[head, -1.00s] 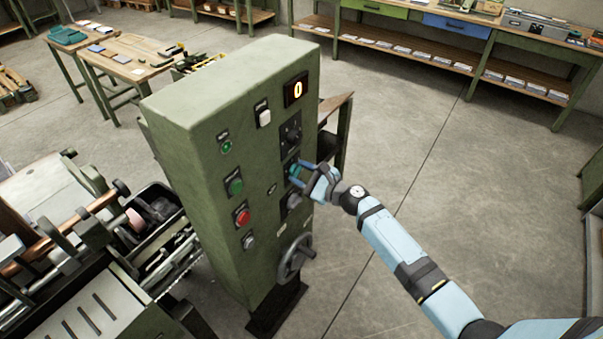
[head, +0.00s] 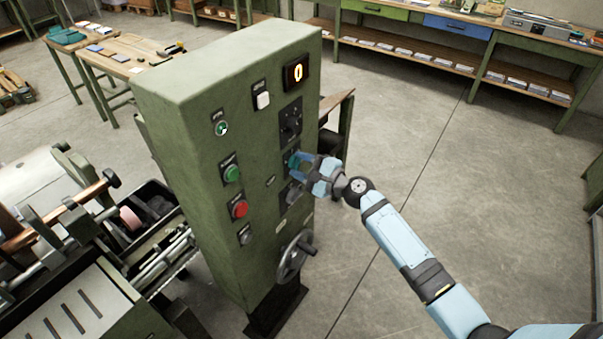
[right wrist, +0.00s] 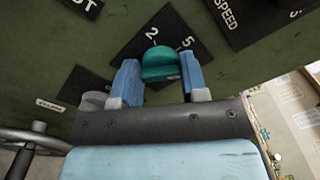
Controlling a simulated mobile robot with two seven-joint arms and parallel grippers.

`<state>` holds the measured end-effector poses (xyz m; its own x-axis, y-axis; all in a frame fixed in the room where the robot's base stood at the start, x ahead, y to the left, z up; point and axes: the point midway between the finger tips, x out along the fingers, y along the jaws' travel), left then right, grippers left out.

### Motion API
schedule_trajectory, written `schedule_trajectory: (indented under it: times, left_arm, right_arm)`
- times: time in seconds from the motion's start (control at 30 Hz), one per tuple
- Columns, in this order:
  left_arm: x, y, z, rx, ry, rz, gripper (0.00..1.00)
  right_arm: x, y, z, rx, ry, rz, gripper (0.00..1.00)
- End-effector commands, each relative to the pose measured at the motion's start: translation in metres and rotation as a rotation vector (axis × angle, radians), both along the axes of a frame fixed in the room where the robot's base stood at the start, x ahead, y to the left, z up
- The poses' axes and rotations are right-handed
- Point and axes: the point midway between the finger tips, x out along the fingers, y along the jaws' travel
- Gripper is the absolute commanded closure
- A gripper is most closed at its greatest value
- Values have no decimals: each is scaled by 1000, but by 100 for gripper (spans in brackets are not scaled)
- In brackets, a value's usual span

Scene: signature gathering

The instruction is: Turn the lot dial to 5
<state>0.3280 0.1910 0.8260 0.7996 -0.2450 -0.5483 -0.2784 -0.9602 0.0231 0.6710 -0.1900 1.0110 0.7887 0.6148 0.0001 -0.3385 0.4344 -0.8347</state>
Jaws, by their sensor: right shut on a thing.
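The lot dial is a teal knob (right wrist: 160,66) on a black plate (right wrist: 128,52) marked 2 and 5 in the right wrist view. My right gripper (right wrist: 161,78) is shut on it, with one blue finger on each side. The knob's pointing direction is unclear. In the head view, my right gripper (head: 303,163) is at the front of the green control cabinet (head: 225,75), and its fingers partly cover the teal knob (head: 293,160). A lit display (head: 298,73) above reads 0. My left gripper is out of view.
A black dial (head: 290,125) sits above the gripper and another (head: 293,193) below it. Green (head: 232,174) and red (head: 239,208) buttons are to the left. A handwheel (head: 296,257) juts out lower down. Open floor lies to the right.

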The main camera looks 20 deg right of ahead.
Motion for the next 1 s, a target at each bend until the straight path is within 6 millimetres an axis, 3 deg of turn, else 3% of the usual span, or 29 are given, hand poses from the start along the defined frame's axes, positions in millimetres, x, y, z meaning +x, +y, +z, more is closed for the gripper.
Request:
schedule_trajectory:
  times: [0.03,0.4,1.0]
  left_arm:
    - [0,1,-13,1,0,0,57]
    - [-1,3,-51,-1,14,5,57]
    - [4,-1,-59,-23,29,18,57]
  right_arm:
    - [0,0,-7,-37,-29,0,83]
    - [0,0,-6,-288,-224,0,83]
    - [0,0,-3,-459,-357,-1,83]
